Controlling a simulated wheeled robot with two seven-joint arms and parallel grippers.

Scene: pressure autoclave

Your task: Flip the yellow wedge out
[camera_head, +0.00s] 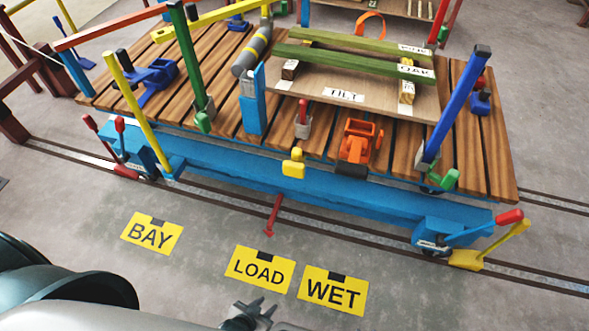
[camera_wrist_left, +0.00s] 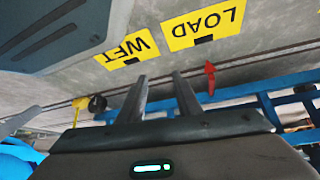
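A yellow wedge (camera_head: 467,260) with a raised yellow handle sits on the rail at the right front wheel of the blue cart. A red-tipped lever on the blue wheel bracket (camera_head: 432,240) stands right beside it. A yellow piece (camera_wrist_left: 80,108), which looks like the same wedge, shows at the left of the left wrist view. My left gripper (camera_head: 250,316) is low in the head view, below the floor signs and apart from the wedge. In the left wrist view its two fingers (camera_wrist_left: 160,97) are spread with nothing between them. My right gripper is not in view.
The blue cart (camera_head: 270,172) with its plank deck fills the middle. Yellow floor signs BAY (camera_head: 152,235), LOAD (camera_head: 260,270) and WET (camera_head: 333,291) lie in front. The floor right of WET is clear.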

